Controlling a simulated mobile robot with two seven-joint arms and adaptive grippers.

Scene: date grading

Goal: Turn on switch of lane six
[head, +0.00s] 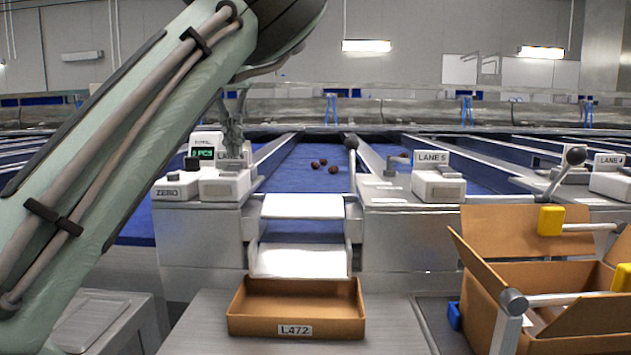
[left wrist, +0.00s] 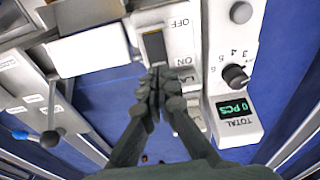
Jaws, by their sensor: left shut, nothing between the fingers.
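My left gripper (head: 233,150) is shut and empty, its fingers pointing down at the small white switch box (head: 225,184) left of the centre chute. In the left wrist view the closed fingertips (left wrist: 158,72) are at the ON end of a dark rocker switch (left wrist: 155,46), marked OFF and ON. I cannot tell whether they touch it or which way it is tipped. The lane label (left wrist: 188,76) beside it is mostly covered by the fingers. A counter display (left wrist: 236,108) reads 0 PCS. My right gripper is not in view.
A black-knobbed lever (head: 351,146) stands right of the chute (head: 300,207). The LANE 5 box (head: 438,187) is further right. Several dates (head: 333,170) lie on the blue belt. An empty tray (head: 296,294) marked L472 sits below; an open carton (head: 483,311) stands at right.

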